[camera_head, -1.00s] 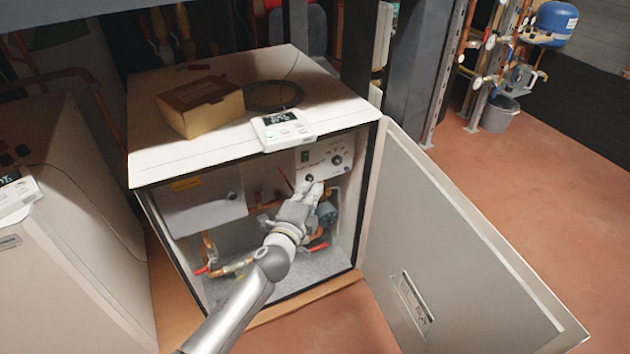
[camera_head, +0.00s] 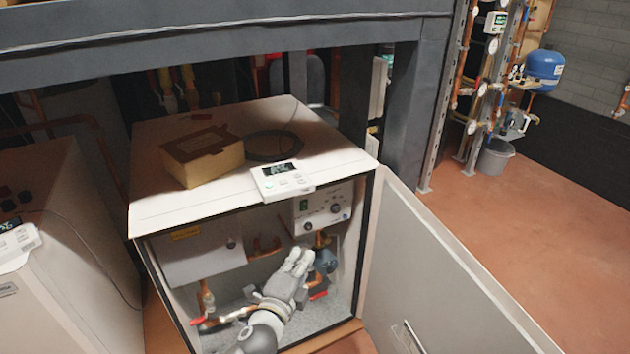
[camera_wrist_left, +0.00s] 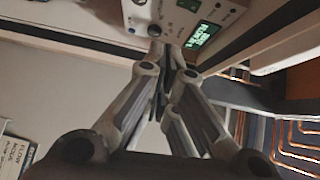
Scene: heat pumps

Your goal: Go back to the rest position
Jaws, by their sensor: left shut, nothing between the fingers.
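My left gripper (camera_head: 300,258) is in front of the open heat pump cabinet (camera_head: 250,216), below the control panel (camera_head: 325,208) with its knobs and green switch. Its fingers are together and hold nothing. In the left wrist view my left gripper (camera_wrist_left: 165,50) points toward the controller and panel, with its fingers closed. The gripper appears apart from the panel in the head view. My right gripper is not in view.
The open cabinet door (camera_head: 430,260) stands to the right of my arm. A cardboard box (camera_head: 202,156), a coiled black cable (camera_head: 272,146) and a white controller (camera_head: 283,181) lie on top. Another unit (camera_head: 60,240) stands at left.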

